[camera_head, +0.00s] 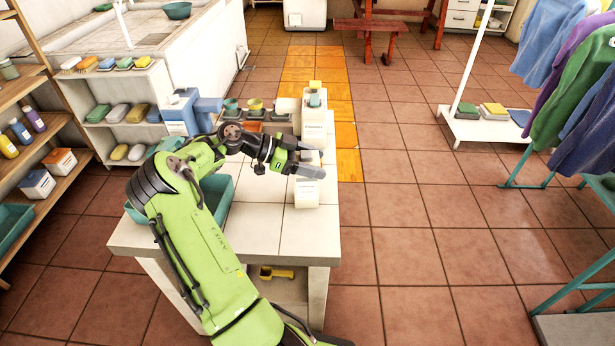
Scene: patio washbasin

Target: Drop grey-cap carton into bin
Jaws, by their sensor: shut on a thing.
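A small white carton (306,194) with printing on its front is at the right edge of the white table. My gripper (308,168) is over its top and shut on it; the fingers hide the cap. I cannot tell whether the carton's base touches the table. A teal bin (222,205) is on the table to the left of the carton, partly hidden behind my green arm.
A taller white carton (313,122) stands behind my gripper, with a yellow-topped item by it. A blue and white container (184,115) and small pots (256,105) stand at the back. Bare table (258,228) lies between bin and carton.

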